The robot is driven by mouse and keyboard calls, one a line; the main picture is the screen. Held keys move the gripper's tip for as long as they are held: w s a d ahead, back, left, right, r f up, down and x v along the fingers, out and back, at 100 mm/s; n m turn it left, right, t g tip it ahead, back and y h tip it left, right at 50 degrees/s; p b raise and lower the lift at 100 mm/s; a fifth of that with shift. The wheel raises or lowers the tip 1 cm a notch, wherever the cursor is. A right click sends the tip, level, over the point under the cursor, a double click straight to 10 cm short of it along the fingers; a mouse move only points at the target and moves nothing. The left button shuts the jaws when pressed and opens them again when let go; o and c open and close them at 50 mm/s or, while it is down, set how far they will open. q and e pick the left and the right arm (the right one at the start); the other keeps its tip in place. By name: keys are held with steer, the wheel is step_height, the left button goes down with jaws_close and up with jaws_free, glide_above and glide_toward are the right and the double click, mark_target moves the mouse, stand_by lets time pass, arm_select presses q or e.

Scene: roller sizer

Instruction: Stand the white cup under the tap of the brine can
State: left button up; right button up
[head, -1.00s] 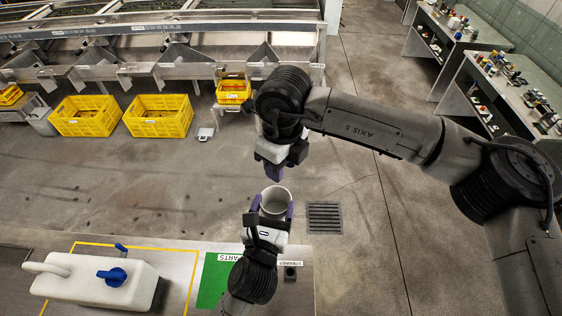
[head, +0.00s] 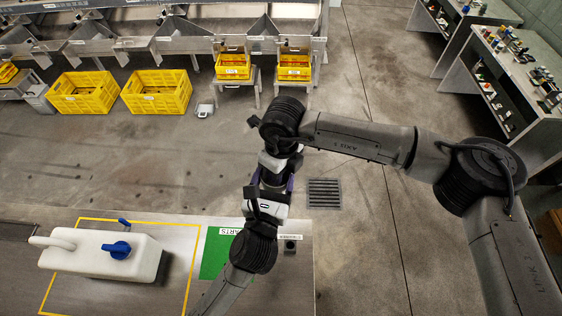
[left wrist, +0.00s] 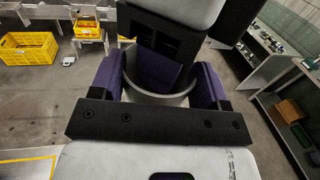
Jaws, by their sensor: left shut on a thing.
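The brine can (head: 90,255) is a white canister lying on the bench at lower left in the head view. It has a blue cap (head: 117,250) and a blue tap (head: 124,222) on its far side. My left gripper (left wrist: 156,85) is shut on the white cup (left wrist: 150,99), one purple finger on each side. The left gripper also shows in the head view (head: 272,187), right of the can. My right gripper (left wrist: 158,68) reaches in at the cup's far side, its purple fingers at the mouth. It hides much of the cup, and its jaw opening is unclear.
The bench (head: 180,225) carries a yellow outline around the can and a green patch (head: 218,250) to its right. Yellow crates (head: 157,92) stand on the floor and stools beyond. A floor drain (head: 324,193) lies right of the grippers.

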steer(key=shift+f, duration=0.15)
steer(key=c, duration=0.6)
steer(key=shift+s+a, duration=0.15)
jaws_close()
arm_select(q)
steer(key=o, duration=1.1)
